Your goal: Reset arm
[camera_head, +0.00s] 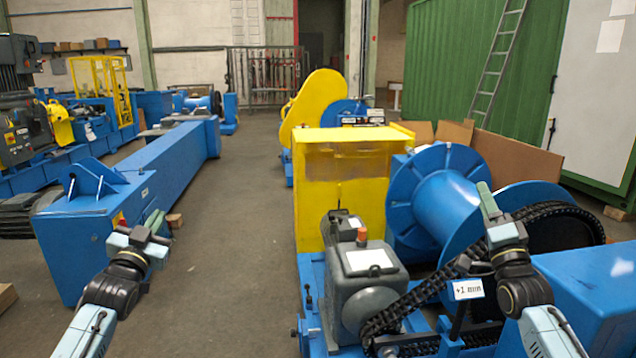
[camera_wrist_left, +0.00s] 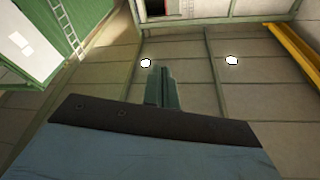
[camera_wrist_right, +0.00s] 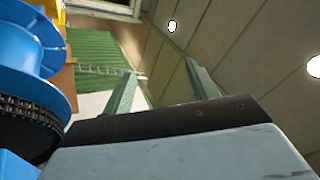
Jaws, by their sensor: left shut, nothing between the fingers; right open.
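My left gripper (camera_head: 154,222) is at the left of the head view, in front of a long blue beam-like machine. In the left wrist view its two fingers (camera_wrist_left: 161,84) stand together, shut with nothing between them. My right gripper (camera_head: 486,200) is at the right of the head view, in front of the blue drum and chain. In the right wrist view its fingers (camera_wrist_right: 160,82) are spread wide apart and empty. The black drive chain (camera_head: 440,285) runs from the lower gear unit up to the large wheel on the right; my right arm hides part of it.
A grey motor unit (camera_head: 365,275) and a yellow housing (camera_head: 342,190) stand in the middle. The blue drum (camera_head: 440,205) is behind my right gripper. The grey floor (camera_head: 230,265) between the machines is clear.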

